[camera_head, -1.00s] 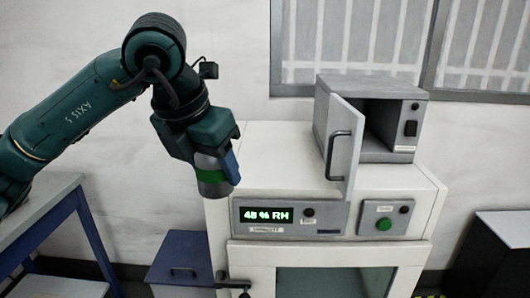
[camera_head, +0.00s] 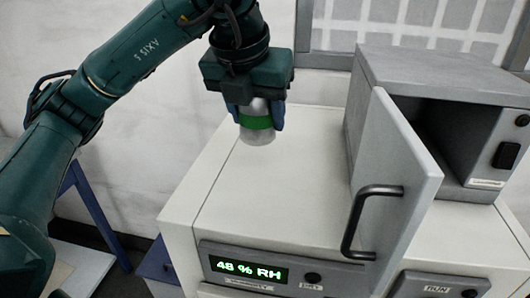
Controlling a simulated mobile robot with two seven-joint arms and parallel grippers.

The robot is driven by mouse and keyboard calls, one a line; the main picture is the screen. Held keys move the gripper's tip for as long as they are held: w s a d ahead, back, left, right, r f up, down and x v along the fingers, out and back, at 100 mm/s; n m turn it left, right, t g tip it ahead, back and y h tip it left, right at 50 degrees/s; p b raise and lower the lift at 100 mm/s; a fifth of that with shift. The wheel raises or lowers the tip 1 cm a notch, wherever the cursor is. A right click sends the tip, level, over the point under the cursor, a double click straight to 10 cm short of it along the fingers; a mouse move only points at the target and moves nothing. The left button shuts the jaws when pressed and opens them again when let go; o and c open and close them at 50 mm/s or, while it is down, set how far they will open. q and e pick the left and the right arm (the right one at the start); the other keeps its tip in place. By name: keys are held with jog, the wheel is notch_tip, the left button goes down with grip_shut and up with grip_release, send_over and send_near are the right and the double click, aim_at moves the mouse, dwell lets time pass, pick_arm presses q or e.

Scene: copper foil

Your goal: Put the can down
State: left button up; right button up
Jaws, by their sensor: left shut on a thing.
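The can (camera_head: 257,137) is a grey cylinder with a green band, held upright. My left gripper (camera_head: 258,112) is shut on its upper part, with a blue finger on each side. The can is over the left back part of the white cabinet top (camera_head: 285,185). I cannot tell whether its base touches the top or hangs just above it. My right gripper is not in view.
A small grey oven-like box (camera_head: 430,85) stands on the cabinet's right side, its door (camera_head: 405,185) open toward the front. The display (camera_head: 248,269) reads 48 % RH. The top left of the door is clear.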

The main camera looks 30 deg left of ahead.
aim_at(255, 130)
pick_arm(q)
notch_tip(255, 130, down, 3)
jog(key=shift+s+f, duration=0.1)
jog(key=shift+s, duration=0.05)
jog(key=shift+f+p, duration=0.35)
jog(key=shift+f, duration=1.9)
jog(key=shift+f, duration=0.2)
jog(key=o, duration=1.1)
jog(key=shift+r, duration=0.1)
